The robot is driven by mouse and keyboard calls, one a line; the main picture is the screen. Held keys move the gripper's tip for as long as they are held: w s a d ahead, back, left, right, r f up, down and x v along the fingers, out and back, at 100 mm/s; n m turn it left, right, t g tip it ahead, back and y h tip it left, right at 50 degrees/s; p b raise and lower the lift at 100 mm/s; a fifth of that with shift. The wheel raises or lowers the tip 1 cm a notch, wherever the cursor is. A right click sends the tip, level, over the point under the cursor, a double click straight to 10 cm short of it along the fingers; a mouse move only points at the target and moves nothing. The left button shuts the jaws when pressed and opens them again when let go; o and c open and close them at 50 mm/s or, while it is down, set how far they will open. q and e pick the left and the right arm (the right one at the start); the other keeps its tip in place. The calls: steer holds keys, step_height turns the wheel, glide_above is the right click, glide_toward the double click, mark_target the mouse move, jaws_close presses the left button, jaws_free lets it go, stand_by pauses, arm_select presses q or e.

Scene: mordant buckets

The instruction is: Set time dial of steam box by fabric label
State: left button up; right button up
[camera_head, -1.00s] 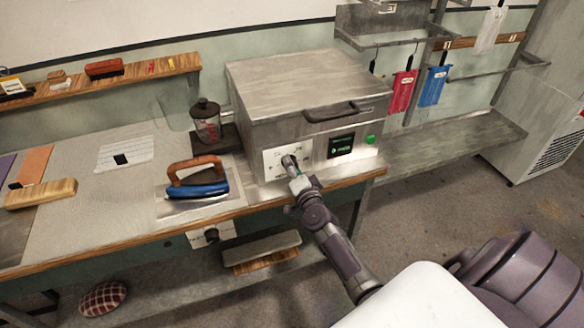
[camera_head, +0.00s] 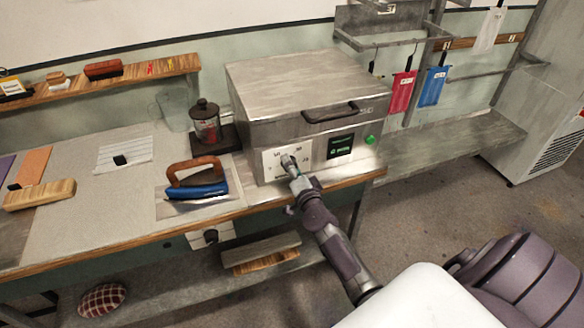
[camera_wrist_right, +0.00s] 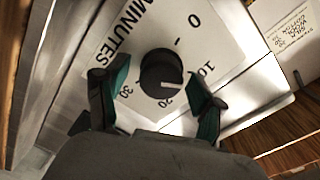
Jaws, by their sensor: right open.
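The steam box (camera_head: 305,85) is a metal box with a handled lid at the bench's right end. Its round black time dial (camera_wrist_right: 160,66) sits on a white MINUTES plate (camera_wrist_right: 215,40) marked 0, 10, 20 and 30. The dial's white pointer line appears to lie between 10 and 20. My right gripper (camera_wrist_right: 158,84) is open, its green-padded fingers on either side of the dial; contact cannot be told. It also shows at the box front in the head view (camera_head: 290,166), hiding the dial. Red fabric (camera_head: 402,91) and blue fabric (camera_head: 433,87) hang at the right; no label text is readable there.
A small display (camera_head: 340,147) and green button (camera_head: 370,140) are right of the dial. A blue iron (camera_head: 197,190) with a wooden handle and a lidded glass jar (camera_head: 206,124) stand left of the box. A printed card (camera_wrist_right: 297,22) is at the wrist view's upper right.

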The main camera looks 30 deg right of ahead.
steer(key=shift+s+a, duration=0.15)
steer(key=shift+s, duration=0.25)
steer(key=v, duration=1.1)
steer(key=shift+f, duration=0.1)
steer(key=s+a+f+n+g+y+b, duration=0.1)
steer(key=s+a+f+n+g, duration=0.15)
steer(key=f, duration=0.75)
steer(key=s+a+f+n+g+y, duration=0.2)
steer(key=s+a+f+n, duration=0.15)
steer(key=f, duration=0.65)
steer(key=s+a+f+n+g+y+b, duration=0.1)
steer(key=s+a+f+n+g, duration=0.2)
steer(key=f, duration=0.7)
steer(key=s+f+n+g, duration=0.2)
steer(key=s+f, duration=0.4)
steer(key=s, duration=0.4)
steer(key=s+a+f+n+g+b, duration=0.1)
steer(key=s+f+n+g, duration=0.2)
steer(key=s+f, duration=0.4)
steer(key=s+a+f+n+g+b, duration=0.1)
steer(key=s+f+n+g, duration=0.2)
steer(key=s, duration=1.2)
step_height(320, 180, down, 4)
steer(key=shift+r+n, duration=0.2)
steer(key=shift+n, duration=0.4)
steer(key=shift+s+a+g, duration=0.1)
steer(key=shift+a+g, duration=0.1)
steer(key=shift+g, duration=0.05)
